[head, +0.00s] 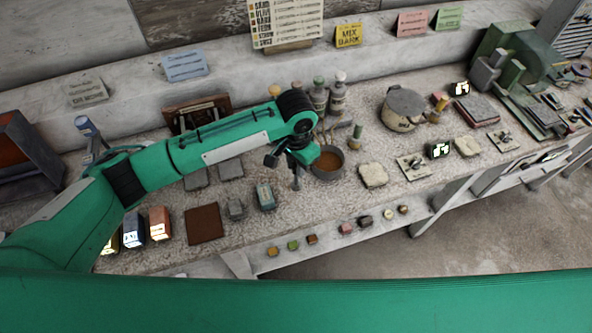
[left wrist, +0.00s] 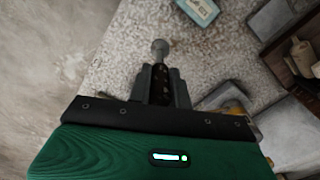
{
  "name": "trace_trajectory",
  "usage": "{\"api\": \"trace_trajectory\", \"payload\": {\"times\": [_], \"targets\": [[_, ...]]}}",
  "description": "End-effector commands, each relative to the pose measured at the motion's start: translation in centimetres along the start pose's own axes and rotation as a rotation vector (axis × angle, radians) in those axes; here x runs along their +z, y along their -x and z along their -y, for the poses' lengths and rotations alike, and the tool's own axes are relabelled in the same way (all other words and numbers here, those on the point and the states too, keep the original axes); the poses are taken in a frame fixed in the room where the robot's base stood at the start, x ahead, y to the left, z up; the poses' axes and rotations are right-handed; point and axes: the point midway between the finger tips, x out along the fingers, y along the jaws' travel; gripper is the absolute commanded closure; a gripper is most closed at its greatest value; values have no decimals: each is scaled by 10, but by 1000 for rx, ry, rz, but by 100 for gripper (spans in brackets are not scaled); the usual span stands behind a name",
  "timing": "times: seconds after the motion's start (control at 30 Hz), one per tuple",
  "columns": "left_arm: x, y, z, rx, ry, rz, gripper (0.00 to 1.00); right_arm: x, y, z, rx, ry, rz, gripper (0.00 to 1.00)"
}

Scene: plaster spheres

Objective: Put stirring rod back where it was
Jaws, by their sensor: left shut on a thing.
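My left gripper (head: 297,163) hangs above the worktop just left of a grey bowl (head: 343,170) with brown contents. In the left wrist view its fingers (left wrist: 160,80) are closed on a slim grey piece with a round knob, which I take as the stirring rod (left wrist: 160,47). In the head view the stirring rod (head: 296,182) shows as a thin dark upright piece below the gripper, outside the bowl. Its upper part is hidden by the fingers. I cannot tell whether its lower end touches the worktop. My right gripper is not in view.
Bottles (head: 338,97) stand behind the bowl. A lidded pot (head: 403,108) and a pale slab (head: 373,175) are to the right. A brown mat (head: 204,224) lies left.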

Motion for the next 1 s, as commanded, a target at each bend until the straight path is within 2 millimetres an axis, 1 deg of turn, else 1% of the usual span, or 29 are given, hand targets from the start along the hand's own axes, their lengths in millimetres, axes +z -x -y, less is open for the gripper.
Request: {"api": "trace_trajectory", "payload": {"times": [0.07, 0.33, 0.43, 0.73, 0.77, 0.8, 0.87, 1.0], "targets": [[0, -4, 0, 0, 1, -1, 100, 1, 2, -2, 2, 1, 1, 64], [0, -41, 0, -1, 0, 0, 100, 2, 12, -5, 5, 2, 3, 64], [0, -45, 0, -1, -1, -1, 100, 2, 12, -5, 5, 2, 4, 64], [0, -48, 0, 0, 0, -1, 100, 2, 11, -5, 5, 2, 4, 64], [0, -48, 0, 0, 0, 0, 78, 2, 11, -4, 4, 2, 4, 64], [0, -48, 0, 0, 0, -1, 71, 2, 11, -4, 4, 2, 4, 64], [0, -48, 0, 0, 0, -1, 59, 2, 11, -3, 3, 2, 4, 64], [0, -48, 0, 0, 0, -1, 59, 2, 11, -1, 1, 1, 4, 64]]}}
